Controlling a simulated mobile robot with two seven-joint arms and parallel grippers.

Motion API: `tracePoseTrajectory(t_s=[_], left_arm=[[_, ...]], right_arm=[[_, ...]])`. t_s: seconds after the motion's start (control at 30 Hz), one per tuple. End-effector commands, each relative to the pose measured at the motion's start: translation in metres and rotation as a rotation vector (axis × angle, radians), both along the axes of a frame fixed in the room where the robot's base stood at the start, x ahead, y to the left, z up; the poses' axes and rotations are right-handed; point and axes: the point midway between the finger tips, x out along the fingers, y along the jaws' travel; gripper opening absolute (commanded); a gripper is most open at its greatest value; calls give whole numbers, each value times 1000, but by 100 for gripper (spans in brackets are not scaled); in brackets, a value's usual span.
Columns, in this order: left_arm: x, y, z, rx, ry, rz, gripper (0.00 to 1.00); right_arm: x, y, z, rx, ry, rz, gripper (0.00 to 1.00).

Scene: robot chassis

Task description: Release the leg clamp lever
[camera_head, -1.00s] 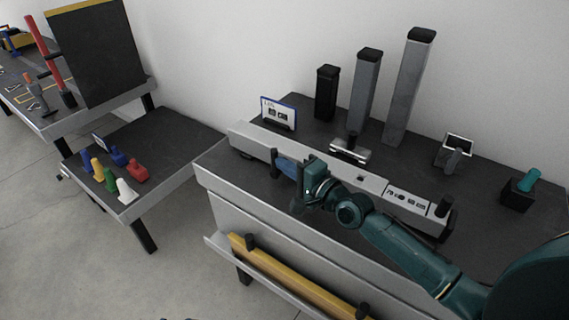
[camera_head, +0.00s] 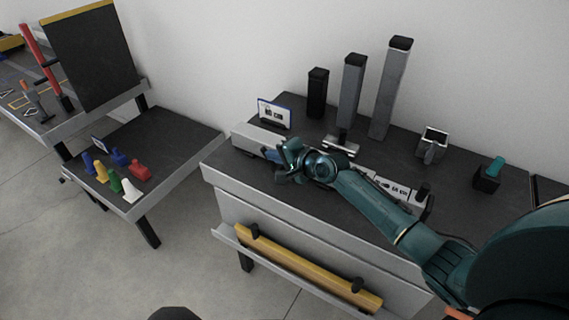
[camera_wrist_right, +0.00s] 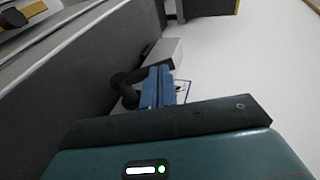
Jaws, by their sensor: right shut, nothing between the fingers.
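A long light-grey bar fixture (camera_head: 258,139) lies along the dark workbench top. A black lever with a rounded knob (camera_wrist_right: 126,88) sticks out from its side in the right wrist view. My right gripper (camera_head: 270,154) is at the bar's near side, with its blue fingers shut and empty. In the right wrist view the fingers (camera_wrist_right: 158,80) are together just right of the black lever; I cannot tell whether they touch it. In the head view the gripper and forearm hide the lever and the middle of the bar. My left gripper is out of view.
Three upright posts (camera_head: 354,88) stand behind the bar, with a small sign (camera_head: 275,113) at the left. A holder (camera_head: 432,143) and a teal-topped block (camera_head: 488,177) are at the right. A yellow beam (camera_head: 305,268) lies on a ledge in front.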

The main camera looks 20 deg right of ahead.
Motion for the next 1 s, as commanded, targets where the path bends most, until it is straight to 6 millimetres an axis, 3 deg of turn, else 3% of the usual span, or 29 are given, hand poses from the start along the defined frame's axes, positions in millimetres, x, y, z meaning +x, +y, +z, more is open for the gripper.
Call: tracePoseTrajectory(t_s=[1.0], left_arm=[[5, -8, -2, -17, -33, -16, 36]], right_arm=[[40, 29, -20, 3, -3, -1, 0]])
